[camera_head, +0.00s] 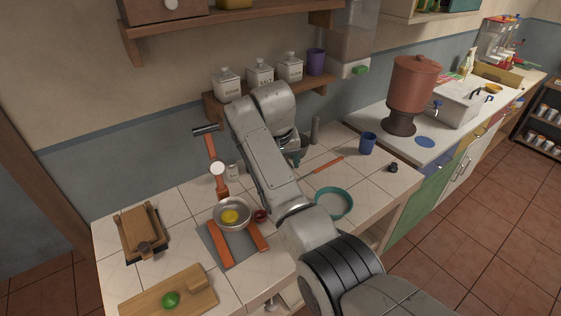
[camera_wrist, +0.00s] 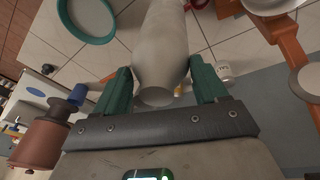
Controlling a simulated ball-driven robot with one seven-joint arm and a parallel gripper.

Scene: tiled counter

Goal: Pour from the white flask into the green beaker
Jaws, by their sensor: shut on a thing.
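The white flask (camera_wrist: 161,45) is between the two teal fingers of my gripper (camera_wrist: 162,85) in the wrist view; the gripper is shut on it. The flask looks pale grey-white, with a rounded end close to the gripper's palm, and its far end runs out of the top of that view. In the head view my arm covers most of the gripper, with only a bit of teal finger showing behind it. I cannot make out a green beaker in either view. A shallow teal ring-shaped dish (camera_head: 350,208) lies on the counter right of my arm, also in the wrist view (camera_wrist: 65,17).
A metal bowl (camera_head: 246,222) with yellow contents sits on an orange-armed stand at left. A small white jar (camera_head: 232,173) stands behind it. A blue cup (camera_head: 368,143) and orange-brown strip (camera_head: 329,164) lie at the right. A cutting board (camera_head: 190,295) is at front left.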

